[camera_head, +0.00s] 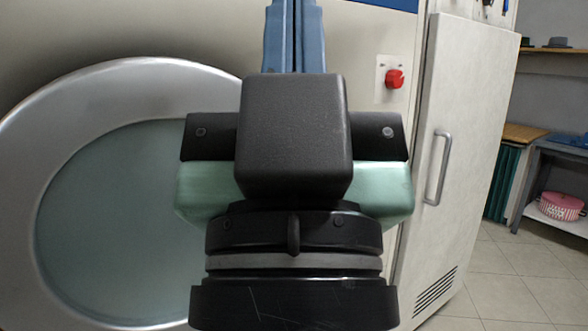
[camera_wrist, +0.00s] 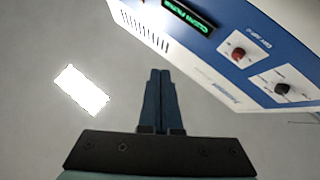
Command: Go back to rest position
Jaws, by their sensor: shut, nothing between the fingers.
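My gripper (camera_head: 294,10) points upward in front of the machine in the head view. Its two blue fingers are together with nothing between them. It also shows in the wrist view (camera_wrist: 161,75), where the closed fingers stand in front of the grey ceiling. The dark wrist and green-tinted hand body fill the middle of the head view and hide part of the machine behind.
A large machine with a round glass door (camera_head: 120,220) stands on the left, with a red knob (camera_head: 394,79) beside it. A white cabinet door (camera_head: 465,150) with a handle is at right. A pink striped basket (camera_head: 561,206) sits on a shelf. A control panel (camera_wrist: 250,60) shows above. Tiled floor at lower right is clear.

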